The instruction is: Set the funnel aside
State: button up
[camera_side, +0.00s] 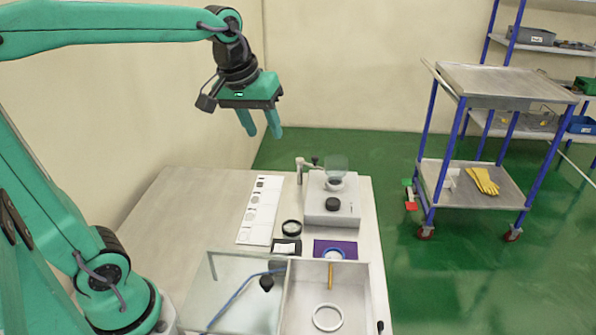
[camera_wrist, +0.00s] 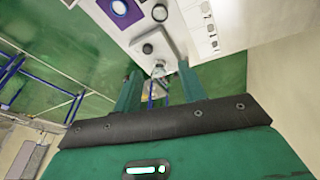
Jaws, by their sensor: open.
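A translucent grey cup-like piece, which looks like the funnel (camera_side: 336,164), stands at the back of a grey block (camera_side: 345,212), above a dark ring. My gripper (camera_side: 264,134) is open and empty, pointing down, high above the table and to the left of the funnel. In the wrist view my two green fingers (camera_wrist: 160,74) are spread apart. The far end of the grey block (camera_wrist: 147,32) shows beyond them, and a small pale piece near the fingertips is too small to make out.
A black round cap (camera_side: 332,204) sits on the block. A tray (camera_side: 353,295) and glass plate (camera_side: 225,300) are in front. The table's left part (camera_side: 190,205) is clear.

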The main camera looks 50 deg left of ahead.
jog(key=w+a+n+g, duration=0.1)
jog(key=w+a+n, duration=0.15)
jog(key=w, duration=0.45)
jog(key=n+g, duration=0.3)
jog(key=n, duration=0.7)
send_over(315, 157)
notch_tip(315, 157, down, 13)
jog(key=shift+w+r, duration=0.1)
jog(key=shift+r, duration=0.1)
jog(key=shift+f, duration=3.9)
jog(key=shift+c, duration=0.2)
grip_shut()
